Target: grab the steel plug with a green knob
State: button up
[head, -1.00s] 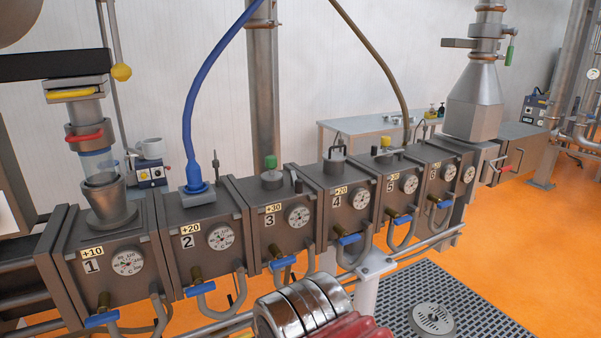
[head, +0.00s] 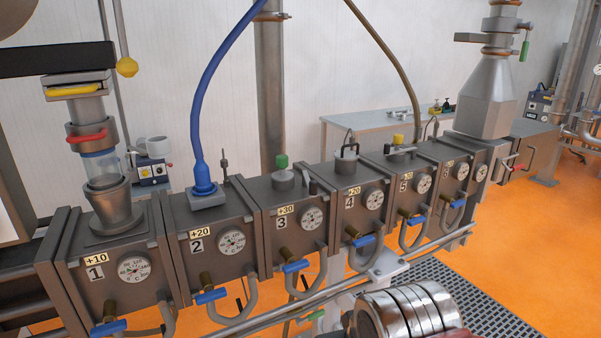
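The steel plug (head: 283,180) with a green knob (head: 282,161) stands upright on top of the barrel block marked 3 (head: 283,231), near the middle of the head view. Nothing blocks my sight of the knob. A ringed shiny metal part (head: 408,312), which looks like a piece of my arm, shows at the bottom, well below and to the right of the plug. My gripper's fingers do not show, so nothing is seen touching the plug.
A blue hose (head: 205,95) rises from block 2, and a glass-sided feed column (head: 102,165) stands on block 1. A lidded plug (head: 346,158) and a yellow-knobbed plug (head: 398,141) stand right of the green one. Blue-handled valves (head: 297,266) stick out in front.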

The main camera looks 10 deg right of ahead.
aim_at(283, 175)
jog(key=z, duration=0.05)
jog(key=k, duration=0.65)
jog(key=z, duration=0.1)
jog(key=i, duration=0.9)
jog(key=u, duration=0.65)
jog(key=i, duration=0.65)
jog(key=u, duration=0.3)
